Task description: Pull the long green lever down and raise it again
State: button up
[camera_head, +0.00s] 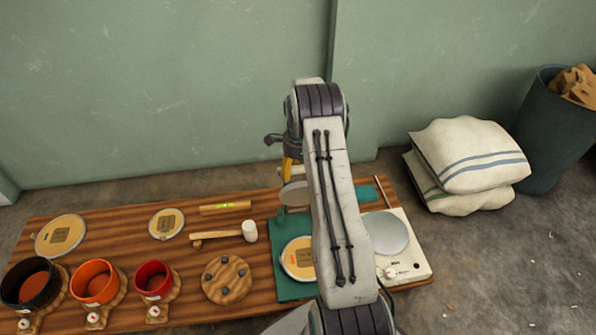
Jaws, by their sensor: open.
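A teal-green bar (368,193) sticks out to the right from behind my arm, above the bench. It looks like the long green lever, but my arm hides most of it. A teal base plate (289,287) lies below, with a pale round disc (299,258) on it. A grey round plate (294,194) stands over the base's back part. My gripper (283,146) is open, at the far end of my arm, left of the visible green bar and farther back. An orange-yellow piece (288,169) shows just below it; I cannot tell what it belongs to.
The wooden bench (120,220) carries a mallet (249,231), a spirit level (225,208), a round studded board (227,279) and black, orange and red pots (153,280). A white hot plate (410,262) is at right. Sacks (470,155) and a bin (550,135) stand beyond.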

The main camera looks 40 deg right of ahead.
dwell(0.3)
jog(key=c, duration=1.2)
jog(key=shift+f, duration=0.1)
jog(key=shift+c, duration=0.3)
